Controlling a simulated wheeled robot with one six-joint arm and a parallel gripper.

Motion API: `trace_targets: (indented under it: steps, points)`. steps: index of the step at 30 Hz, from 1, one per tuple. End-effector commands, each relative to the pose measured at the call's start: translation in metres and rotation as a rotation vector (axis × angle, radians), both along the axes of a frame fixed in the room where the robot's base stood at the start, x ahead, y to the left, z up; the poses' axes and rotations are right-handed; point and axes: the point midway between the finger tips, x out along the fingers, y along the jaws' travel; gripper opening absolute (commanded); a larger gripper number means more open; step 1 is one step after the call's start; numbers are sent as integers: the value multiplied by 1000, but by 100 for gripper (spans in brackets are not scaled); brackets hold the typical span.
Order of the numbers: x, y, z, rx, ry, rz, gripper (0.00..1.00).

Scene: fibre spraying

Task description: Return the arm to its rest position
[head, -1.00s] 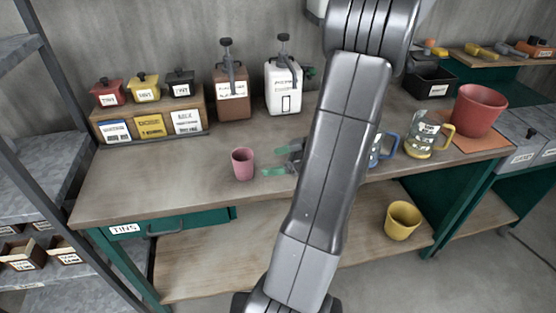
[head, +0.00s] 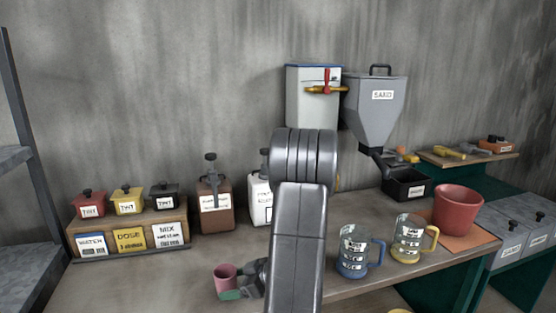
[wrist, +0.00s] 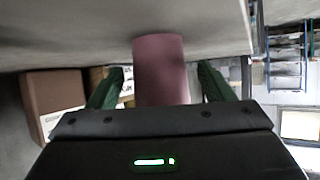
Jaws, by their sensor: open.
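My gripper (head: 232,292) is low over the bench, left of my forearm in the head view. Its green finger overlaps the lower part of a small pink cup (head: 224,274). In the wrist view the two green fingers of my gripper (wrist: 161,78) are spread apart. The pink cup (wrist: 160,62) shows between them, with a gap on each side. The cup stands on the workbench (head: 165,284); I cannot tell exactly how deep it is between the fingers. My forearm hides part of the bench.
A blue-handled mug (head: 352,258) and a yellow-handled mug (head: 407,240) stand right of my arm, near a red pot (head: 458,212). A sand hopper (head: 377,105) and a grey tank (head: 305,95) hang behind. Bottles and a rack of small tins (head: 128,240) stand at back left.

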Motion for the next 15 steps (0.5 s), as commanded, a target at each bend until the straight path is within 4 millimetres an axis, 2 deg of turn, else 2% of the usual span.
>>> trace_targets:
  steps: [7,10,15]
  points:
    - [5,22,-13,0,1,2,74]
    - [6,24,-18,-1,1,0,74]
    - [6,23,-14,0,0,-1,74]
